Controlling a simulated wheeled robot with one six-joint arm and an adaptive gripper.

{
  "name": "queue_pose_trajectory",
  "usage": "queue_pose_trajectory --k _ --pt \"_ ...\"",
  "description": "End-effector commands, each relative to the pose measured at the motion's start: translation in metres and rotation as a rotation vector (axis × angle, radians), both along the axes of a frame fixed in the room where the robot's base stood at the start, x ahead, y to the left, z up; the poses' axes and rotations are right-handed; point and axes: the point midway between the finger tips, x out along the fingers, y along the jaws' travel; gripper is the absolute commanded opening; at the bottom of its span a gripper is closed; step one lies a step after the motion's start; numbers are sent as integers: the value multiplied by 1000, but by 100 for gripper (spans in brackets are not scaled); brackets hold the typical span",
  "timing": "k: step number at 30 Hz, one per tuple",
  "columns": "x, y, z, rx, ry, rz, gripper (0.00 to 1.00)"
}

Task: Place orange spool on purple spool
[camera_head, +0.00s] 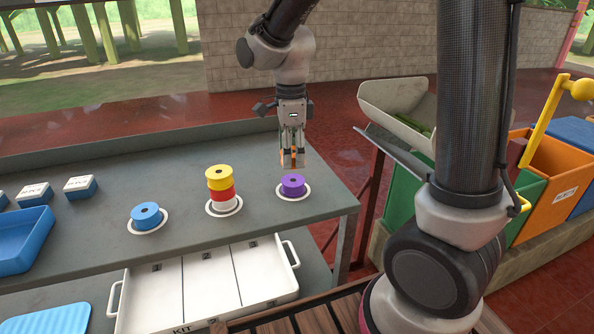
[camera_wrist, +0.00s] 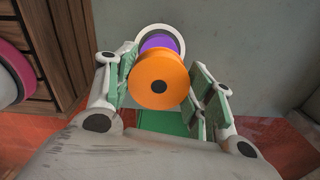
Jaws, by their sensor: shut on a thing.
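The purple spool (camera_head: 293,186) sits upright on a white ring mark at the right end of the grey table. My gripper (camera_head: 291,160) is above it, pointing down. In the wrist view the orange spool (camera_wrist: 160,82) is between the gripper's fingers (camera_wrist: 165,90), and the gripper is shut on it. In the head view the orange spool is mostly hidden by the fingers. The purple spool (camera_wrist: 158,42) shows partly behind the orange one in the wrist view, on its white ring. A gap shows between the fingertips and the purple spool in the head view.
A stack of yellow (camera_head: 219,173), red and white spools stands left of the purple spool. A blue spool (camera_head: 146,214) stands farther left. A blue tray (camera_head: 22,240) and small boxes are at the far left. A white kit tray (camera_head: 210,284) lies below.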

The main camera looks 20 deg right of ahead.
Motion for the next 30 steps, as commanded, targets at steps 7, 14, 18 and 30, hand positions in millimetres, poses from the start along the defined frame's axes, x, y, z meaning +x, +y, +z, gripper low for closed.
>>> queue_pose_trajectory --k 7,14,18,30 --pt "-1 0 -31 -1 3 0 29" --pt "0 0 -50 1 -1 0 29" --pt "0 0 -50 1 -1 0 29" --pt "0 0 -52 0 -1 0 75"
